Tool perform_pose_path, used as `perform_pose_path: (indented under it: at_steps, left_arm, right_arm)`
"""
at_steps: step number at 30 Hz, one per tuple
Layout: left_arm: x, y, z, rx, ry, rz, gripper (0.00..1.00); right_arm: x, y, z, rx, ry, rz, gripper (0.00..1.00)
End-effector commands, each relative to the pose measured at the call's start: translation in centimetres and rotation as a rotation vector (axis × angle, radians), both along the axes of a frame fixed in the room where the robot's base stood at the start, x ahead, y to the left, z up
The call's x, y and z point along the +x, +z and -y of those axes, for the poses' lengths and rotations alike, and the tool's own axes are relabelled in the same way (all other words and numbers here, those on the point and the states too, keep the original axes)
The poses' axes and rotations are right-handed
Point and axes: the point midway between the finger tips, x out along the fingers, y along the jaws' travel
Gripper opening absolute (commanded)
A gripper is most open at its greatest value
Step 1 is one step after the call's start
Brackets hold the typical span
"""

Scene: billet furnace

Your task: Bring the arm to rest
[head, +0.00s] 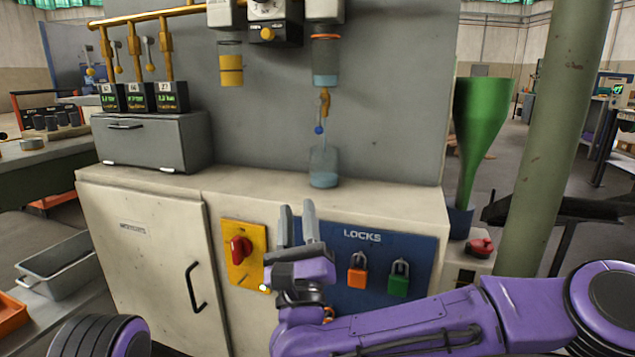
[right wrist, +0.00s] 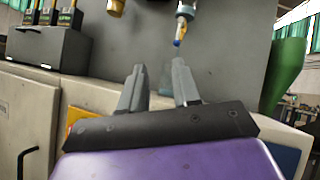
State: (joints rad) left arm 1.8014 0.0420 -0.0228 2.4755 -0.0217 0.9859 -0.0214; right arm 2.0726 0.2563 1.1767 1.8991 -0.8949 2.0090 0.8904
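My right gripper (head: 297,224) is raised in front of the cabinet, between the yellow switch plate and the blue locks board. Its two grey fingers point up and stand apart with nothing between them. The right wrist view also shows the open fingers (right wrist: 159,88), with the grey panel and cabinet top beyond. My right arm (head: 430,318) is purple and comes in from the lower right. Of my left arm, only a purple and black part shows at the lower left; its gripper is out of view.
The cabinet (head: 140,235) carries a red rotary switch (head: 240,249) and a blue locks board (head: 385,245) with an orange padlock (head: 357,274) and a green padlock (head: 398,280). A glass jar (head: 323,168) stands on its top. A green funnel (head: 480,120) and a pillar (head: 560,130) stand right.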

Motion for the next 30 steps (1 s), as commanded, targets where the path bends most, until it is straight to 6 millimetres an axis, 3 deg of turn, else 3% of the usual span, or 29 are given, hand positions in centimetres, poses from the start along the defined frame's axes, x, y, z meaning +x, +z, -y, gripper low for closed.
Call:
perform_pose_path:
  at_steps: [1,8,11,13,16,18,20,24,27,30]
  left_arm:
    - [0.0,1.8,0.0,0.001,0.002,0.004,0.43]
    - [0.3,7.7,-0.2,0.010,0.022,0.028,0.43]
    - [0.4,11.4,-0.2,0.017,0.032,0.042,0.43]
    - [0.6,14.8,-0.3,0.022,0.042,0.056,0.43]
    - [0.9,20.3,-0.4,0.031,0.057,0.081,0.43]
    - [1.1,23.7,-0.5,0.037,0.069,0.097,0.43]
    - [1.3,26.2,-0.5,0.042,0.078,0.110,0.43]
    - [1.5,31.2,-0.8,0.052,0.096,0.135,0.43]
    - [1.7,33.5,-0.9,0.057,0.106,0.149,0.43]
    - [1.8,34.6,-1.0,0.061,0.111,0.157,0.43]
  right_arm:
    - [0.1,-0.1,-0.4,-0.059,-0.005,-0.032,0.31]
    - [0.1,-7.0,-1.0,-0.467,-0.038,-0.229,0.31]
    - [-1.1,-11.2,0.0,-0.722,-0.037,-0.347,0.31]
    - [-2.9,-14.5,1.8,-0.949,-0.022,-0.448,0.31]
    - [-7.5,-19.4,6.5,-1.330,0.039,-0.613,0.31]
    - [-11.6,-22.1,10.9,-1.585,0.106,-0.723,0.31]
    - [-15.2,-23.3,14.9,-1.779,0.175,-0.808,0.31]
    - [-23.7,-23.3,24.0,-2.147,0.368,-0.984,0.31]
    - [-28.2,-22.0,29.0,-2.319,0.494,-1.081,0.31]
    - [-31.1,-21.0,31.9,-2.415,0.581,-1.138,0.31]
